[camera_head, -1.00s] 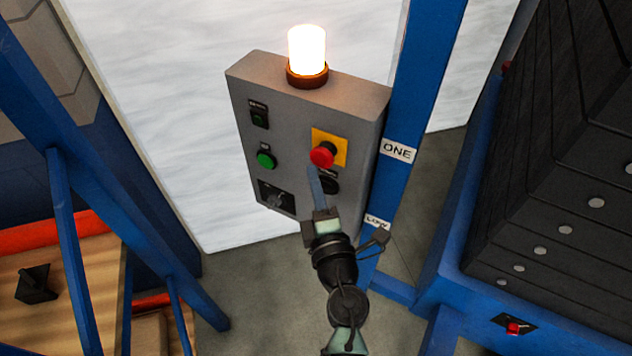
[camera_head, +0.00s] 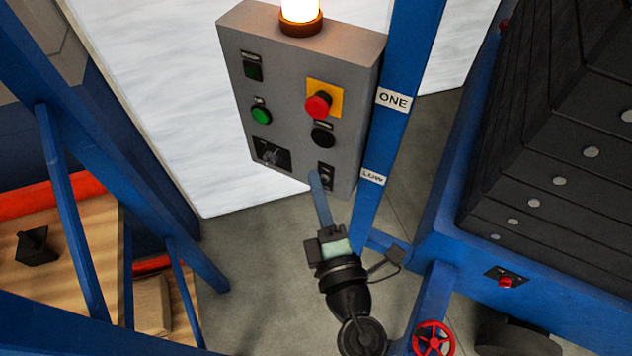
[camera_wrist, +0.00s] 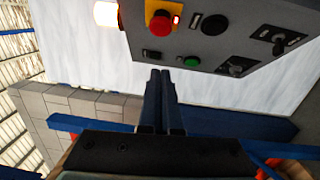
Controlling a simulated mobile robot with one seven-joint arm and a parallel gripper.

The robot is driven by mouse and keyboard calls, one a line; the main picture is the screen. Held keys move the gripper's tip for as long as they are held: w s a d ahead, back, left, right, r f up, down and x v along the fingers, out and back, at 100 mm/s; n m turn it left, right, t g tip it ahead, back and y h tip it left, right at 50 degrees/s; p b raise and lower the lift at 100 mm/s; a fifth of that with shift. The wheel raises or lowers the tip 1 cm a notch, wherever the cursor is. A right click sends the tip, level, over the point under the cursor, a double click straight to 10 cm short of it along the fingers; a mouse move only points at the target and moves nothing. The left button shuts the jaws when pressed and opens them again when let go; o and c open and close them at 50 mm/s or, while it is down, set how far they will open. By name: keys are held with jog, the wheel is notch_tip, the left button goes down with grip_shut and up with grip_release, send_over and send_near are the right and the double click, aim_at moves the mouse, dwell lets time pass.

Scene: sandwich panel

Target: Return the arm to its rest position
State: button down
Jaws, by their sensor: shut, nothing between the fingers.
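My gripper (camera_head: 314,174) is in front of the lower edge of the grey control panel (camera_head: 284,95) in the head view. Its blue fingers are together with nothing between them. The wrist view shows the fingers (camera_wrist: 159,76) closed side by side, pointing toward the panel (camera_wrist: 262,28) and the wall beyond. I cannot tell from these views whether the fingertips touch the panel. The panel has a red mushroom button (camera_head: 318,104) on a yellow plate, a green button (camera_head: 261,115), a black button (camera_head: 322,134) and dark switches. A lit lamp (camera_head: 300,12) stands on top.
A blue post (camera_head: 402,75) with white labels stands right of the panel. A blue frame with dark stacked plates (camera_head: 560,150) is farther right. A red handwheel (camera_head: 433,339) is at lower right. Blue beams (camera_head: 110,160) cross the left. Grey floor (camera_head: 255,270) shows below the panel.

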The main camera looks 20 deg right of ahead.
jog(key=shift+s+a+r, duration=0.1)
jog(key=shift+s, duration=0.1)
jog(key=w+d+r+m+t+h+b, duration=0.1)
jog(key=w+r+m+t+h, duration=0.2)
jog(key=r+m, duration=0.75)
jog(key=r+m+t+h+b, duration=0.2)
jog(key=r+m+h, duration=0.15)
jog(key=r, duration=1.35)
jog(key=s+a+r+m+t+y, duration=0.1)
jog(key=s+a+r+y, duration=0.1)
jog(key=r, duration=0.4)
jog(key=s+a+r+m+t+y+b, duration=0.1)
jog(key=s+a+r+y, duration=0.1)
jog(key=a+r, duration=0.3)
jog(key=s+a+r+m+t+y, duration=0.1)
jog(key=s+a+r+y, duration=0.2)
jog(key=r, duration=0.4)
jog(key=shift+a+m+t+y, duration=0.35)
jog(key=shift+a+m+t, duration=0.05)
jog(key=shift+a, duration=0.25)
jog(key=shift+b, duration=0.35)
